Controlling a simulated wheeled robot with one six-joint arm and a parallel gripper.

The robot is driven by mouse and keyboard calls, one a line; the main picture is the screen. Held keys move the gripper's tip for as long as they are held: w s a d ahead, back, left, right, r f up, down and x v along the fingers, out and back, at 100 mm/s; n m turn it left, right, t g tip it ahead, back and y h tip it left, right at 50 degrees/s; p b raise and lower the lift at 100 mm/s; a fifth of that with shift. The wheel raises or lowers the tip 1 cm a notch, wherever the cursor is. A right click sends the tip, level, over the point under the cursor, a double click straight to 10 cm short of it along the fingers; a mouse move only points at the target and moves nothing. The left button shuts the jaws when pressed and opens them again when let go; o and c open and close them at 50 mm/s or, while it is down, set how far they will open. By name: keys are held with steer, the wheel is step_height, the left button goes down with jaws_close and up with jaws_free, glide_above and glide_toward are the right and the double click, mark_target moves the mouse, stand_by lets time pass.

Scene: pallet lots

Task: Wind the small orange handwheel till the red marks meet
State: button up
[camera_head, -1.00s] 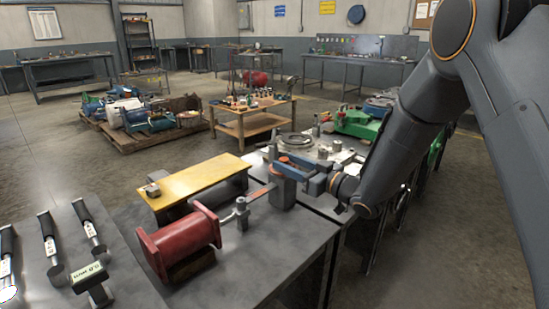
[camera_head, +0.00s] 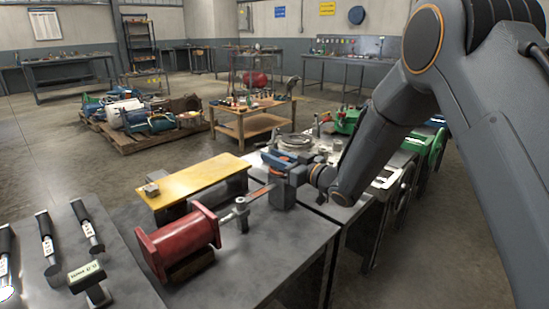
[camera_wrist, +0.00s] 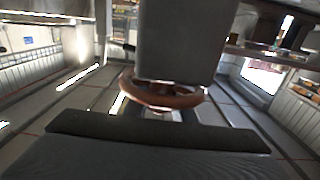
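The small orange handwheel (camera_wrist: 178,101) shows in the wrist view as a near-level ring, its far side partly covered by the upper finger. In the head view it sits on top of a grey post (camera_head: 282,197) on the bench and is mostly hidden by my gripper (camera_head: 284,168). In the wrist view my gripper (camera_wrist: 160,103) has one finger above and one below in the picture. A gap shows between them, with the wheel's rim in it. I see no clear contact with the rim. The red marks cannot be made out.
A red flanged cylinder (camera_head: 178,242) and a yellow plate on a stand (camera_head: 193,180) are on the dark bench (camera_head: 262,254) left of the post. Labelled tools lie on the nearer left table (camera_head: 52,256). Green machinery (camera_head: 430,147) stands behind my arm on the right.

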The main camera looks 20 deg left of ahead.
mark_target(286, 158)
steer(key=shift+t, duration=0.3)
steer(key=shift+c, duration=0.2)
steer(key=m+t+h, duration=0.1)
steer(key=m+t+h+p, duration=0.1)
steer(key=t, duration=0.1)
steer(key=m+t+h+p, duration=0.1)
steer(key=shift+w+d+m, duration=0.25)
steer(key=shift+w+m, duration=0.15)
steer(key=m+t+h, duration=0.1)
steer(key=m+t+h+p, duration=0.1)
steer(key=h, duration=0.1)
steer(key=d+m+t+h, duration=0.1)
steer(key=t, duration=0.1)
steer(key=shift+w+m+h, duration=0.3)
steer(key=shift+w, duration=0.1)
steer(key=m+h+p, duration=0.1)
steer(key=h, duration=0.1)
steer(key=d+m+t+h, duration=0.1)
steer(key=m+h, duration=0.1)
steer(key=m+t+h+p, duration=0.1)
steer(key=h, duration=0.1)
steer(key=shift+w+d+m+h+p, duration=0.15)
steer(key=shift+w+m+h+p, duration=0.15)
steer(key=shift+h, duration=0.1)
steer(key=shift+d+m+h+p, duration=0.35)
steer(key=shift+m+h, duration=0.55)
steer(key=shift+h, duration=0.5)
steer(key=shift+d+m+h+p, duration=0.3)
steer(key=shift+m+h, duration=0.6)
steer(key=shift+h, duration=0.5)
